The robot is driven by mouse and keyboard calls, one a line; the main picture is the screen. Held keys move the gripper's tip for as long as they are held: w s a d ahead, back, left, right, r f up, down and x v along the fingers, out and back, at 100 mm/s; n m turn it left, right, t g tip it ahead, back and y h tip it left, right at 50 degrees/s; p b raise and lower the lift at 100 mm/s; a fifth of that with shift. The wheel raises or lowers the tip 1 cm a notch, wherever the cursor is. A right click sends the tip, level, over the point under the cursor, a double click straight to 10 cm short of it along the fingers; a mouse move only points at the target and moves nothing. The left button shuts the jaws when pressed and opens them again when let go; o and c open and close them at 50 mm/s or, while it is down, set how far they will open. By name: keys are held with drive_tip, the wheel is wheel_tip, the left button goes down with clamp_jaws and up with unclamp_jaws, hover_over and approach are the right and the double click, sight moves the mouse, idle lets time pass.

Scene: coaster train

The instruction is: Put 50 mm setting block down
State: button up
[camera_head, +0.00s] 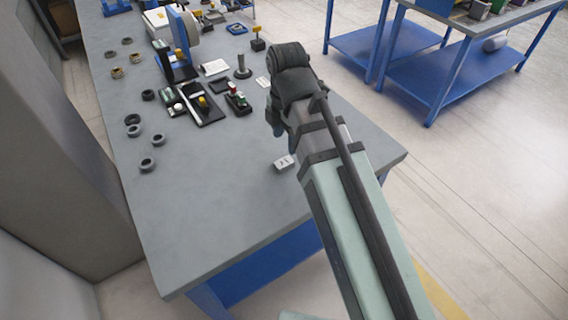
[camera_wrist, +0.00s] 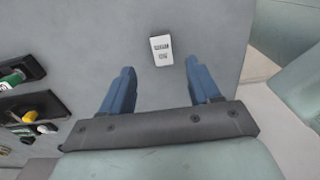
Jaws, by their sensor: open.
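The setting block (camera_wrist: 161,49) is a small white block with dark markings too small to read. In the wrist view it lies on the grey bench top, a little beyond the fingertips and roughly midway between them. In the head view a small white block (camera_head: 285,162) lies on the bench beside my arm. My gripper (camera_wrist: 160,70) has its two blue fingers spread wide, with nothing between them. In the head view my gripper (camera_head: 282,125) is mostly hidden under my wrist.
A dark tray (camera_head: 211,115) with small tools lies up and left of my gripper. Several dark rings (camera_head: 147,165) lie along the bench's left side. A dark post on a round base (camera_head: 243,72) stands beyond. The near part of the bench (camera_head: 215,215) is clear.

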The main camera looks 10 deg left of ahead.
sight(286, 161)
drive_tip(key=shift+s+f, duration=0.1)
drive_tip(key=shift+f, duration=3.95)
clamp_jaws()
